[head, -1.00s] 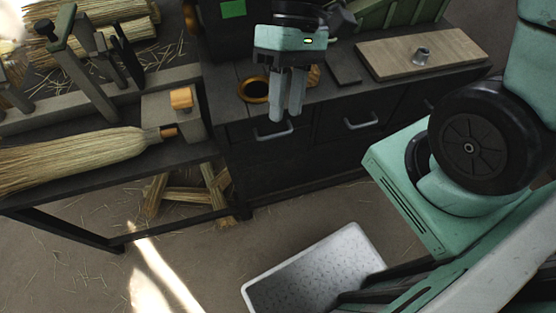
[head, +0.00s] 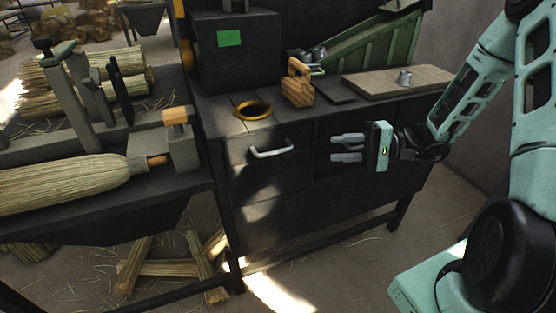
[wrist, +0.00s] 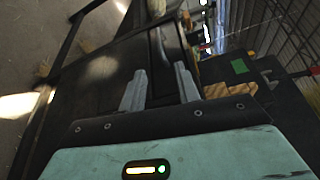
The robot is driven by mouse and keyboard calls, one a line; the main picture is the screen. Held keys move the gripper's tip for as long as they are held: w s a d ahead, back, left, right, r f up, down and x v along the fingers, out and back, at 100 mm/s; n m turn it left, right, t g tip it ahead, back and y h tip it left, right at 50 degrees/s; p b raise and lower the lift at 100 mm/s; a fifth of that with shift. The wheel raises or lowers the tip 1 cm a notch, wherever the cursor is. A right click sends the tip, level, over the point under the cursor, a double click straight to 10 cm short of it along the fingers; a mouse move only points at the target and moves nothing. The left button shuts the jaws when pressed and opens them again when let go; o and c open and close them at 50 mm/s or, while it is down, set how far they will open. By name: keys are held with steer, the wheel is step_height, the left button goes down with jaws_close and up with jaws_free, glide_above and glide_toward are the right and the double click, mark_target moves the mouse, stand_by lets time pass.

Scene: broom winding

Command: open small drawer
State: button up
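A dark cabinet under the bench has a row of small drawers. The left drawer (head: 270,165) looks shut and has a pale bar handle (head: 273,150). My gripper (head: 347,147) is to the right of that handle, in front of the cabinet face, with its fingers pointing left in the head view. It hides part of the neighbouring drawer front. The fingers are apart with nothing between them. In the wrist view my gripper (wrist: 160,88) also shows a gap, with dark cabinet surfaces beyond it; I cannot make out the handle clearly there.
On the bench top are an orange ring (head: 253,110), a wooden block piece (head: 298,84), a board (head: 398,81) and a green sloped bin (head: 375,45). A broom (head: 65,182) lies on the left bench. The floor in front of the cabinet looks clear.

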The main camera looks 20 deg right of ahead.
mark_target(275, 152)
steer(key=b+x, duration=0.1)
steer(key=x, duration=1.5)
jaws_close()
